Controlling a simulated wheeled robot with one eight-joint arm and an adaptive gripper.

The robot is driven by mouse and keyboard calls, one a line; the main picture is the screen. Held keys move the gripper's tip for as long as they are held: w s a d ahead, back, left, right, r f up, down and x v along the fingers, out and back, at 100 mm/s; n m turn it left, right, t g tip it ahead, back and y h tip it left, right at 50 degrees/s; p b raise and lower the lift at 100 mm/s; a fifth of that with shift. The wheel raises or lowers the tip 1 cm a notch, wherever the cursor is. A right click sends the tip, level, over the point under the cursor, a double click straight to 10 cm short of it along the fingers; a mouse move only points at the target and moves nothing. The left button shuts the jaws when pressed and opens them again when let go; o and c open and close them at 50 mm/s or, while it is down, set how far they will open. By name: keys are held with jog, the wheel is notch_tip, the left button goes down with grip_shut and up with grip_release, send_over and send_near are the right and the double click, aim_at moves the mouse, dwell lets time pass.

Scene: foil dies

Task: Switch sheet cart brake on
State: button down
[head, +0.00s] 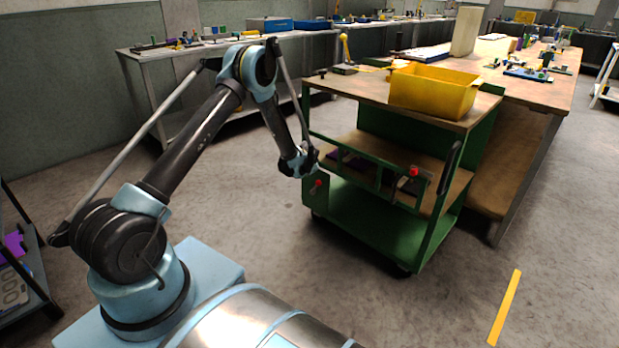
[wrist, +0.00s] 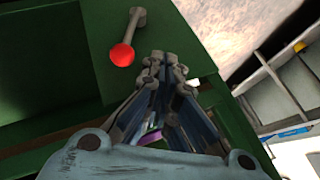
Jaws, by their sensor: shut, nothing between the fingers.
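The green sheet cart (head: 390,228) stands in front of me with wooden shelves. A small lever with a red knob (head: 318,183) is on a green panel at the cart's left end. In the wrist view the lever's red knob (wrist: 122,55) is left of my fingertips, with its grey arm running up to the right. A second red knob (head: 413,171) is on the cart's front, further right. My gripper (wrist: 164,68) is shut and empty, close to the green panel and apart from the knob. In the head view my gripper (head: 309,170) is just above the left knob, and its fingertips are hard to make out.
A yellow bin (head: 432,90) sits on the cart's top. A black handle (head: 449,168) is at its right side. A long wooden workbench (head: 540,90) stands behind the cart to the right. The floor in front of the cart is clear, with a yellow strip (head: 505,307).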

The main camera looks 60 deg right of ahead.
jog(key=v, duration=0.7)
jog(key=shift+a, duration=0.3)
